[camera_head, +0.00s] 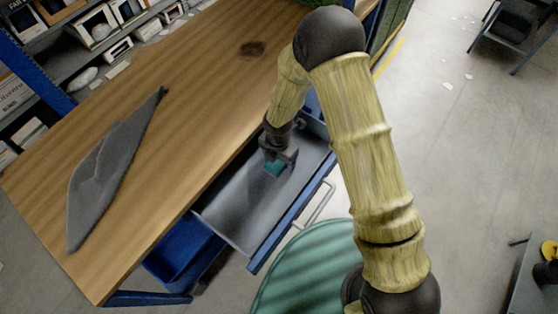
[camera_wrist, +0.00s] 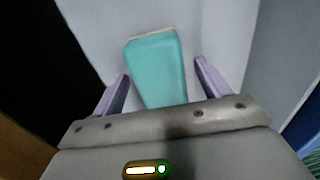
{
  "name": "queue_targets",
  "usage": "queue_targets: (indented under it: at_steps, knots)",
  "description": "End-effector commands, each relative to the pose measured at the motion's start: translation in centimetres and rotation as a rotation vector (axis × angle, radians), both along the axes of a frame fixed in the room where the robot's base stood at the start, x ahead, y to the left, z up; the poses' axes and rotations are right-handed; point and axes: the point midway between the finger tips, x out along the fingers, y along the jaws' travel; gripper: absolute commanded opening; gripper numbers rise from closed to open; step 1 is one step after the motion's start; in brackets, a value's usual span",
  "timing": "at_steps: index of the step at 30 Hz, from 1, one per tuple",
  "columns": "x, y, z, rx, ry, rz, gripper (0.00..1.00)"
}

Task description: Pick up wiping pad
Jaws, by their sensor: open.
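The wiping pad (camera_wrist: 157,68) is a teal block with a pale far edge, lying on the grey floor of an open drawer (camera_head: 232,215). In the wrist view my gripper (camera_wrist: 160,82) is open, with one lilac finger on each side of the pad. Gaps show between the pad and both fingers. The near end of the pad is hidden behind the gripper body.
The drawer's blue front (camera_head: 290,215) and side walls stand close around my gripper. The wooden tabletop (camera_head: 165,165) is above the drawer, with a grey cloth (camera_head: 105,175) on it. A blue bin (camera_head: 184,250) is below. Shelves with boxes (camera_head: 95,28) stand behind.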

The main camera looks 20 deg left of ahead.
Motion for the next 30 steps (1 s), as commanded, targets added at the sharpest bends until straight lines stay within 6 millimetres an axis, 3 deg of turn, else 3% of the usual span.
queue_targets:
  at_steps: [5, 12, 23, 30]
  knots:
    - [0.0, 0.0, 0.0, 0.000, 0.000, 0.000, 0.76]
    - [0.0, 0.0, 0.0, 0.000, 0.000, 0.000, 0.29]
    - [0.0, 0.0, 0.5, 0.002, -0.001, 0.000, 0.28]
    - [0.1, 0.0, 3.8, 0.004, -0.003, -0.001, 0.28]
